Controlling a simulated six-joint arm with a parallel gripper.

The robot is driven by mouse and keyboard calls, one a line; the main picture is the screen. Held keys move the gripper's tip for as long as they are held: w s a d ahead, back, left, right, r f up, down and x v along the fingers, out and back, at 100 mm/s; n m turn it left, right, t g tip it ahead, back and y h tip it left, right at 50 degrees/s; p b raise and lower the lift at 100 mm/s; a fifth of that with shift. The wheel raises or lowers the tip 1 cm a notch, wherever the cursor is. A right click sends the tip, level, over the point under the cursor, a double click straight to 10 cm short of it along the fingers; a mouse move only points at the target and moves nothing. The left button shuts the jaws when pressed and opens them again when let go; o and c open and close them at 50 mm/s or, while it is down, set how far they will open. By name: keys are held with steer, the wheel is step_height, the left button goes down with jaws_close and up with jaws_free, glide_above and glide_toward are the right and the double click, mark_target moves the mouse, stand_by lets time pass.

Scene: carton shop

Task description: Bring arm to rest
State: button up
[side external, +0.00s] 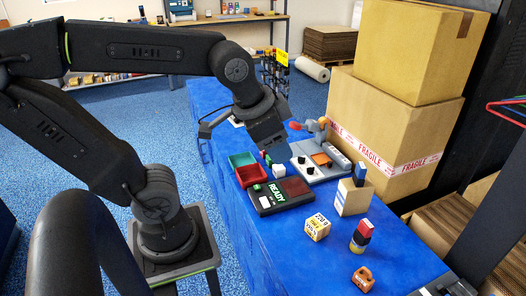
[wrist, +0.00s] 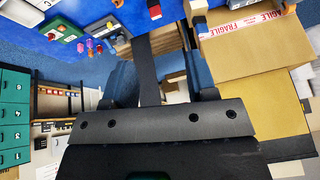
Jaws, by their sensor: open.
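My gripper (side external: 272,146) hangs over the far half of the blue-covered table (side external: 300,252) in the side external view, above and behind the black device with the READY label (side external: 268,204). My arm reaches across from the left, bent at the elbow. How far the fingertips stand above the table is hard to tell.
Stacked cartons (side external: 385,125) rise at the right.

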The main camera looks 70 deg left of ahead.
steer(key=s, duration=0.1)
steer(key=s+f+n, duration=0.1)
steer(key=n, duration=0.1)
steer(key=shift+s+d+f, duration=0.2)
steer(key=shift+s+d, duration=0.05)
steer(key=shift+s, duration=0.15)
